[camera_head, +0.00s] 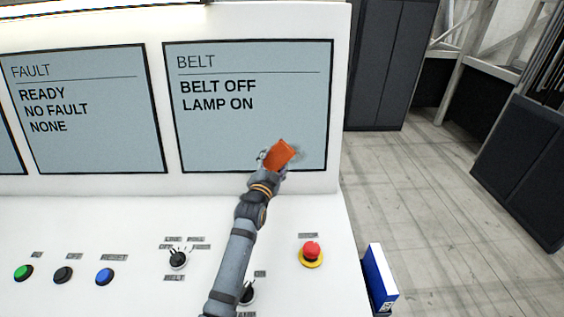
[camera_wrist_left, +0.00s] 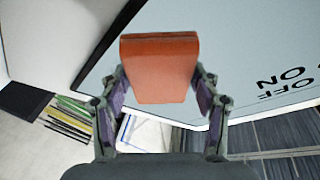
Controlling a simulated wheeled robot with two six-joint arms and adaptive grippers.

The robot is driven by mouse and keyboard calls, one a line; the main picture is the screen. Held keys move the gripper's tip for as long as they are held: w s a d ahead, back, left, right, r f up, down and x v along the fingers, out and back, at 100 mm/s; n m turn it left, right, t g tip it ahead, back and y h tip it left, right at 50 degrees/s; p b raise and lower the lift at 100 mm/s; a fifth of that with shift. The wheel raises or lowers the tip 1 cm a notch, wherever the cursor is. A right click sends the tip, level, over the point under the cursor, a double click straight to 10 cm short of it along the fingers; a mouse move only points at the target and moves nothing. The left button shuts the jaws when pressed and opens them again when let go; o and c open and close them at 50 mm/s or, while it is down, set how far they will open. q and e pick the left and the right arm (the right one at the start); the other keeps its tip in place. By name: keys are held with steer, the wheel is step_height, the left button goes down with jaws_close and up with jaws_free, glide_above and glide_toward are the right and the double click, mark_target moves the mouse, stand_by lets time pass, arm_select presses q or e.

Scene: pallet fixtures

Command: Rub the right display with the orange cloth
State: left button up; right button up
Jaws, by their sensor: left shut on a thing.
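The right display (camera_head: 250,128) has a black frame and reads BELT, BELT OFF and LAMP ON. A faint darker smudge (camera_head: 299,155) shows near its lower right, beside the cloth. My left gripper (camera_head: 273,162) is shut on the orange cloth (camera_head: 281,153), a folded block, in front of the display's lower right part. In the left wrist view the cloth (camera_wrist_left: 160,68) sits between both fingers of my left gripper (camera_wrist_left: 158,95), with the display (camera_wrist_left: 235,60) behind it. I cannot tell whether the cloth touches the screen. My right gripper is not in view.
Below the display, the white console carries a red stop button (camera_head: 312,251), a black selector knob (camera_head: 178,259) and several coloured buttons. A FAULT display (camera_head: 110,150) is to the left. A blue and white box (camera_head: 380,277) stands at the console's right edge. Open floor lies right.

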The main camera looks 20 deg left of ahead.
arm_select(q)
steer(key=shift+s+a, duration=0.2)
steer(key=shift+a, duration=0.5)
steer(key=shift+d, duration=0.1)
steer(key=shift+s, duration=0.1)
steer(key=shift+s+d+r, duration=0.25)
steer(key=shift+s+r, duration=0.05)
steer(key=shift+s, duration=0.6)
steer(key=shift+s+d+r, duration=0.25)
steer(key=shift+s+d, duration=0.05)
steer(key=shift+s, duration=0.55)
steer(key=shift+s+d+r, duration=0.25)
steer(key=shift+s+r, duration=0.05)
steer(key=shift+s, duration=0.6)
